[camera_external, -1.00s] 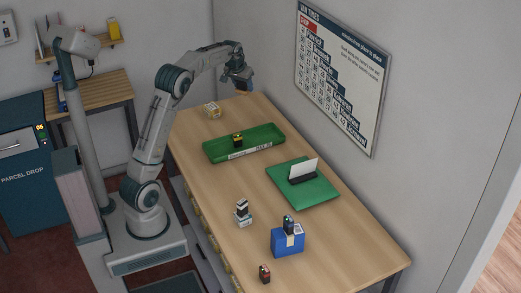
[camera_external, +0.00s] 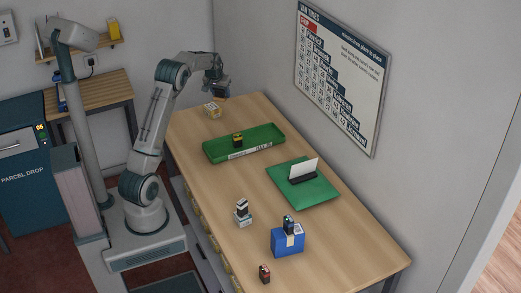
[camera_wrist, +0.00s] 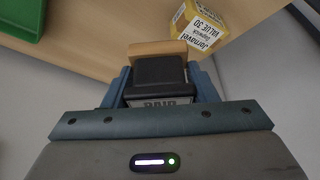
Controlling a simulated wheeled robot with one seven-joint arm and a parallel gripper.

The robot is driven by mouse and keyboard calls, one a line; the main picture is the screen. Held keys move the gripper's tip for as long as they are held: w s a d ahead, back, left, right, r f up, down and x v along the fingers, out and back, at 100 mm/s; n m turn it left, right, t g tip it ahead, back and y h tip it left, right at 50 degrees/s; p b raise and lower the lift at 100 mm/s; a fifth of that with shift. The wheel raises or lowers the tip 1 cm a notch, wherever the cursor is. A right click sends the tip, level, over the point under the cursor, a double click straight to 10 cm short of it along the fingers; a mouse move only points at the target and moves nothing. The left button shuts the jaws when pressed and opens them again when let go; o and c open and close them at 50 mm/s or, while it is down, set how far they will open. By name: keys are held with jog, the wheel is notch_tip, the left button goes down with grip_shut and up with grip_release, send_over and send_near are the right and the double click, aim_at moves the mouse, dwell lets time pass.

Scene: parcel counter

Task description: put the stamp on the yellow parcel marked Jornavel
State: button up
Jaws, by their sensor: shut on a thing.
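The yellow parcel (camera_external: 211,110) is a small box at the far left end of the counter. It also shows at the top of the wrist view (camera_wrist: 200,26), yellow and white, with "Jornavel" and "VALUE 30" upside down. My gripper (camera_wrist: 163,85) is shut on a dark stamp (camera_wrist: 160,70) with "PAID" lettering and a tan edge at its far end. In the external view my gripper (camera_external: 221,90) hangs above and slightly right of the parcel, apart from it. The stamp is hard to make out there.
A green tray (camera_external: 268,146) holds a small yellow-and-black object (camera_external: 238,139). A green mat (camera_external: 318,196) bears a card in a dark holder (camera_external: 303,178).

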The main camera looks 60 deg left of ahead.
jog(key=a+f, duration=0.2)
jog(key=a, duration=0.1)
jog(key=s+a+f+p, duration=0.1)
jog(key=a, duration=0.1)
jog(key=shift+s+a, duration=0.1)
notch_tip(320, 180, down, 4)
jog(key=shift+r+p, duration=0.1)
jog(key=shift+p, duration=0.7)
jog(key=shift+f, duration=0.2)
jog(key=shift+f, duration=0.1)
jog(key=shift+f, duration=0.15)
jog(key=o, duration=1)
jog(key=shift+c, duration=0.2)
jog(key=shift+r, duration=0.2)
